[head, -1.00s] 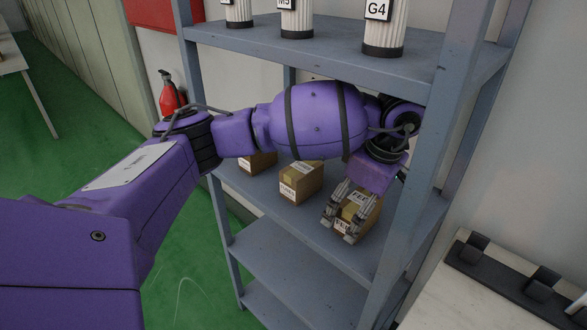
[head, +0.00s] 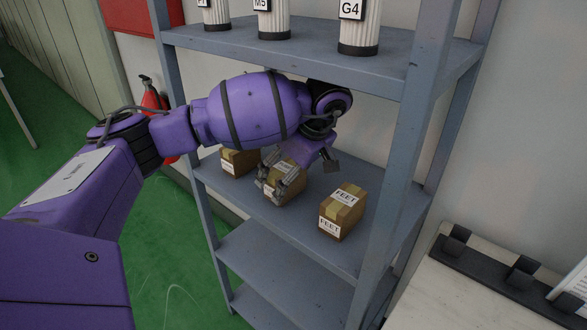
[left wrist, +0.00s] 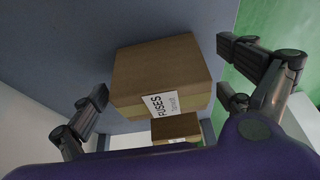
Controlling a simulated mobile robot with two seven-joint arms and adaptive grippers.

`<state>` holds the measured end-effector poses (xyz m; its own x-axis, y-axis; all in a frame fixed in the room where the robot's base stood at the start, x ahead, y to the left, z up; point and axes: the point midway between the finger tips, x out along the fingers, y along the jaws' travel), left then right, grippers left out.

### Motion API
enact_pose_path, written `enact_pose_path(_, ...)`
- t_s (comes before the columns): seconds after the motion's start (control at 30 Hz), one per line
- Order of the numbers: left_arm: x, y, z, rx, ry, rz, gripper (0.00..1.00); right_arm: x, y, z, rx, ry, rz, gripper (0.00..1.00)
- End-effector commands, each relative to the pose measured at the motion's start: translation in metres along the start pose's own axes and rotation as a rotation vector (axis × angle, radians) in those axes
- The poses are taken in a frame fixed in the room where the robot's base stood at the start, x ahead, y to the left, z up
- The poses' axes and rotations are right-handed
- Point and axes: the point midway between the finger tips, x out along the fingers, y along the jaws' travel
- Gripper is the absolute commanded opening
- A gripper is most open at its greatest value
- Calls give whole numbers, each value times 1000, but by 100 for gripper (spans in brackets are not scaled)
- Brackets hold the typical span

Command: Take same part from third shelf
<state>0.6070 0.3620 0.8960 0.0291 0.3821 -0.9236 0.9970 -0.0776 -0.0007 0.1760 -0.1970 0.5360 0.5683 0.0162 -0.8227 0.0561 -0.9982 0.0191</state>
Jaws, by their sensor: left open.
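Three brown cardboard boxes stand in a row on the shelf below the cylinders: a left box (head: 238,162), a middle box (head: 297,184) and a right box (head: 343,212) whose label seems to read FEET. My left gripper (head: 272,186) is open at the middle box, partly covering it. In the left wrist view, a box labelled FUSES (left wrist: 158,72) lies between the spread fingers of the left gripper (left wrist: 165,78), with visible gaps on both sides. A second box (left wrist: 176,127) shows beyond it. My right gripper is not in view.
The grey metal shelf unit has a front right post (head: 399,180) close to the right box. White ribbed cylinders, one labelled G4 (head: 358,28), stand on the shelf above. A red fire extinguisher (head: 152,98) is behind left. A pale worktop (head: 440,300) lies at the right.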

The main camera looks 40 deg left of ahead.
Motion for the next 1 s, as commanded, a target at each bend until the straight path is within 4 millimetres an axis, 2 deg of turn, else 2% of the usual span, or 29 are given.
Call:
enact_pose_path(0.07,5,-1,-10,-1,1,-2,96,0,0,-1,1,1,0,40)
enact_pose_path(0.2,15,-1,-7,1,0,-1,96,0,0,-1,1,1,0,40)
enact_pose_path(0.4,15,0,-7,0,0,1,96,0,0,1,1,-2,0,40)
enact_pose_path(0.87,15,0,-7,0,0,1,36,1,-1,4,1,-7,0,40)
enact_pose_path(1.0,14,0,-7,0,0,2,35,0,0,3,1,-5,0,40)
